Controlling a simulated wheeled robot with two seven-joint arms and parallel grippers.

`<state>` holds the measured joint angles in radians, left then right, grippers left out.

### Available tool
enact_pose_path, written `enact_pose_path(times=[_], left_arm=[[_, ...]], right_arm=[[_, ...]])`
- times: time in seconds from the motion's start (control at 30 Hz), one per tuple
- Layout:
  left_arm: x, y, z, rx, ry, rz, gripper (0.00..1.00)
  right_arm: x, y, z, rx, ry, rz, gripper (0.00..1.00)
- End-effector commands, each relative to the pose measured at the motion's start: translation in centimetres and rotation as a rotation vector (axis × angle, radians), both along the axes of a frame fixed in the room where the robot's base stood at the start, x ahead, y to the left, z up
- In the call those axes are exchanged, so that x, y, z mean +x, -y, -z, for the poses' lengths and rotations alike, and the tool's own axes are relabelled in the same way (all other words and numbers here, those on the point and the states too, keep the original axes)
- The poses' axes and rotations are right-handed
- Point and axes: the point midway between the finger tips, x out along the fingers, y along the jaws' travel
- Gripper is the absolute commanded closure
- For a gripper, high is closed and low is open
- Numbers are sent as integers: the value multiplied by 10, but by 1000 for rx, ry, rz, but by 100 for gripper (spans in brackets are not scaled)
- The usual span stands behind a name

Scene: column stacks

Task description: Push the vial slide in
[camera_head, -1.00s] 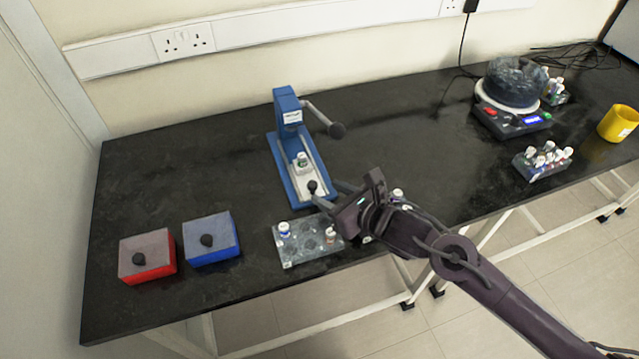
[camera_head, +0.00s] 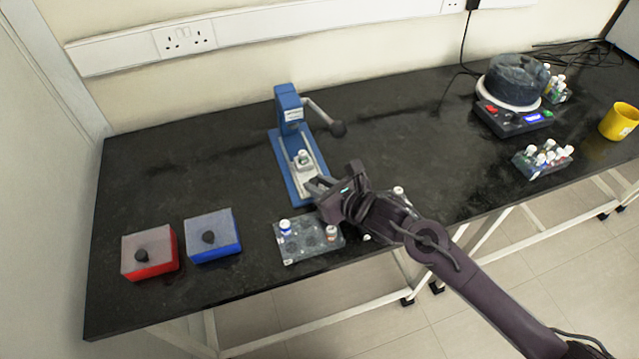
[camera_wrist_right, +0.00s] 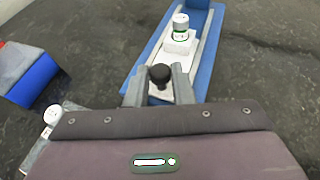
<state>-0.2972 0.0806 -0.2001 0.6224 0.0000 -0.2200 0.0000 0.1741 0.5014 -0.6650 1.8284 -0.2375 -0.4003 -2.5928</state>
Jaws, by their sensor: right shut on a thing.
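A blue press (camera_head: 289,108) with a long blue base (camera_head: 282,165) stands on the bench. A small vial with a white cap and green band (camera_head: 303,155) sits upright in the pale slide (camera_head: 303,167) on the base's track, in front of the press column. In the right wrist view the vial (camera_wrist_right: 180,27) stands beyond the black slide knob (camera_wrist_right: 160,74). My right gripper (camera_wrist_right: 158,88) has a finger on each side of the knob and is shut on it. In the head view this gripper (camera_head: 313,187) hides the knob. My left gripper is not in view.
A clear vial rack (camera_head: 300,248) stands close in front of the press, partly behind my right arm. A red box (camera_head: 150,265) and a blue box (camera_head: 212,250) stand at the left. A press lever (camera_head: 322,115) sticks out to the right.

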Motion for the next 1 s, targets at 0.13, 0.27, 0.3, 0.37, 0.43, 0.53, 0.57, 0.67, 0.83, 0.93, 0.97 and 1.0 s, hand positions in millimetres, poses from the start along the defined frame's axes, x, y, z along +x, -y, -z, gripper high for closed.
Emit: enact_pose_path(times=[0.13, 0.27, 0.3, 0.37, 0.43, 0.53, 0.57, 0.67, 0.83, 0.93, 0.97, 1.0], left_arm=[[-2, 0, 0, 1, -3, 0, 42], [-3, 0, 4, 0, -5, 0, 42], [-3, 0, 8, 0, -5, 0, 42], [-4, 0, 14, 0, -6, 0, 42], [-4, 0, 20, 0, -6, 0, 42], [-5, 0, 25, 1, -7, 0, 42], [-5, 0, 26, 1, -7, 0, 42], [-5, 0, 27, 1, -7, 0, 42], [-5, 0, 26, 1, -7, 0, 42], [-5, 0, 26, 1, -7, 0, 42], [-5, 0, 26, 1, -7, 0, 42], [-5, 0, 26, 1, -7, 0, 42]], right_arm=[[0, 0, 0, 0, 0, 0, 100], [4, -1, 1, 0, 2, 1, 100], [8, -2, 2, 0, 4, 0, 100], [16, -5, 3, 1, 3, -1, 100], [26, -8, 3, 2, 4, 1, 100], [37, -12, 2, 1, 3, -1, 100], [39, -13, 2, 1, 2, 0, 100], [42, -14, 1, 0, 0, 0, 100], [42, -13, 1, -1, -2, 1, 100], [42, -13, 1, -1, -2, 1, 100], [42, -13, 1, -1, -2, 1, 75], [42, -13, 1, -1, -2, 1, 70]])
